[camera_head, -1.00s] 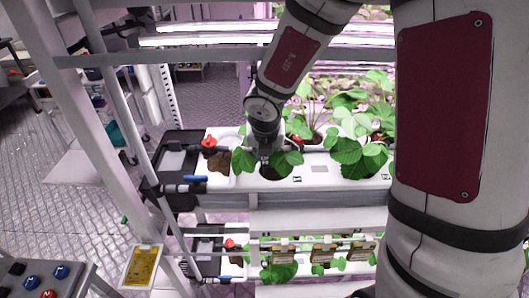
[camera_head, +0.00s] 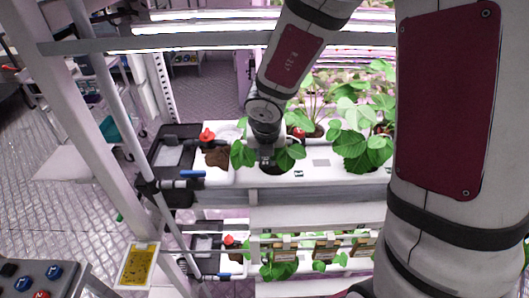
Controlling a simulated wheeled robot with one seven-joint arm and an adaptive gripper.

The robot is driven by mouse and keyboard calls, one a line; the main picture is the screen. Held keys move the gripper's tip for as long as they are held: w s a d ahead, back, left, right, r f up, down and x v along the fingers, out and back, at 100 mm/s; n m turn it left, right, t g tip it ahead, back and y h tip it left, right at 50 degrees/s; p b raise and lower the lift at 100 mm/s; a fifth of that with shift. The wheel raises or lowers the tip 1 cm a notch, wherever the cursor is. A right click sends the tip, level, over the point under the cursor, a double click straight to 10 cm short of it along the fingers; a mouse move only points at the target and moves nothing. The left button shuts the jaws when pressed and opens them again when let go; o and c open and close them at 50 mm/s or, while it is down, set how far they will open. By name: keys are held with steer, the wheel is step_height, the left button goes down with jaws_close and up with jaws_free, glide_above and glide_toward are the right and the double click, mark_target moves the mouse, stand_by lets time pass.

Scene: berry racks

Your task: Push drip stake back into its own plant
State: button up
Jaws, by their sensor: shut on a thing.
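My gripper (camera_head: 267,162) points down into a leafy plant (camera_head: 290,157) in the white growing trough (camera_head: 320,163) on the upper rack level. It is shut, its fingers low among the leaves by the planting hole. The drip stake cannot be made out; the fingers, wrist and leaves cover that spot. What the jaws hold is too small and hidden to see clearly. Green leaves stand on both sides of the fingers.
A larger plant (camera_head: 362,150) stands to the right in the same trough. A red knob (camera_head: 207,135) and a blue-handled valve (camera_head: 192,174) are to the left. A grey rack post (camera_head: 95,150) and a yellow card (camera_head: 139,266) are nearer. A lower level holds more plants.

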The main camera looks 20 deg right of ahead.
steer(key=shift+f, duration=0.2)
steer(key=o, duration=0.9)
steer(key=shift+o, duration=0.6)
steer(key=shift+o, duration=1.4)
steer(key=shift+r, duration=0.1)
steer(key=shift+s+r+p, duration=0.1)
steer(key=shift+r+p, duration=2.7)
steer(key=shift+p, duration=0.7)
steer(key=shift+r, duration=0.1)
